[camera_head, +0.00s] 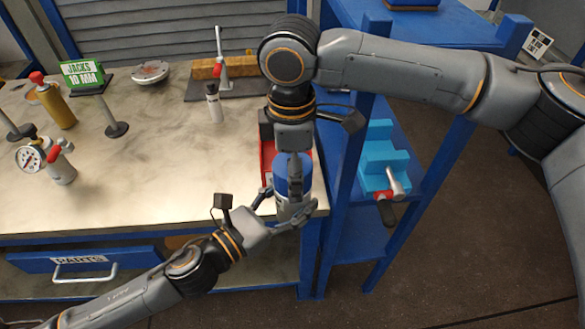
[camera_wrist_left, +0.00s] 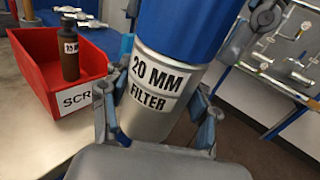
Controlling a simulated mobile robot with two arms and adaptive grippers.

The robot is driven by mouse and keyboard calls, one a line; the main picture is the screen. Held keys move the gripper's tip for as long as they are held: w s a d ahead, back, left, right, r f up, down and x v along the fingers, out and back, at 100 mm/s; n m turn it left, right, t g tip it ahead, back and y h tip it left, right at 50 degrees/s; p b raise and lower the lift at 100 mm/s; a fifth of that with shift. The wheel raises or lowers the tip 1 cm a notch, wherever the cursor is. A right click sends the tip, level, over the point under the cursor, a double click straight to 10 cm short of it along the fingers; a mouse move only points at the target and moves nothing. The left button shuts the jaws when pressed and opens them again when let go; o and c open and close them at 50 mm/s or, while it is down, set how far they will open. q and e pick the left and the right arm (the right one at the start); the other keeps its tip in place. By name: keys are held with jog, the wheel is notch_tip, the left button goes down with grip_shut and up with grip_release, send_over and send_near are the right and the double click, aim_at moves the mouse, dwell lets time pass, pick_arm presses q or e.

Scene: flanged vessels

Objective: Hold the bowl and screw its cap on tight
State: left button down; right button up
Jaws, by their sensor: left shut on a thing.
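The bowl is a silver cylindrical vessel (camera_head: 289,211) held upright at the table's front right corner. In the left wrist view its silver body (camera_wrist_left: 150,118) bears a "20 MM FILTER" label. The blue cap (camera_head: 281,186) sits on top of it; it also shows in the left wrist view (camera_wrist_left: 190,25). How tightly it is seated cannot be told. My left gripper (camera_head: 288,203) is shut on the silver body, one finger on each side. My right gripper (camera_head: 295,168) points down at the cap from above. Its fingers overlap the cap, and their grip is unclear.
A red bin (camera_wrist_left: 55,60) stands close behind the vessel with a dark bottle (camera_wrist_left: 69,50) in it. A blue shelf rack with light-blue blocks (camera_head: 382,160) is to the right. A gauge (camera_head: 30,157) and several fittings stand at left. The middle of the table (camera_head: 150,190) is clear.

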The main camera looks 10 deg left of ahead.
jog(key=shift+o, duration=0.6)
jog(key=shift+r, duration=0.1)
notch_tip(320, 180, up, 12)
jog(key=shift+a+f, duration=0.1)
jog(key=shift+f, duration=0.15)
jog(key=shift+r, duration=0.15)
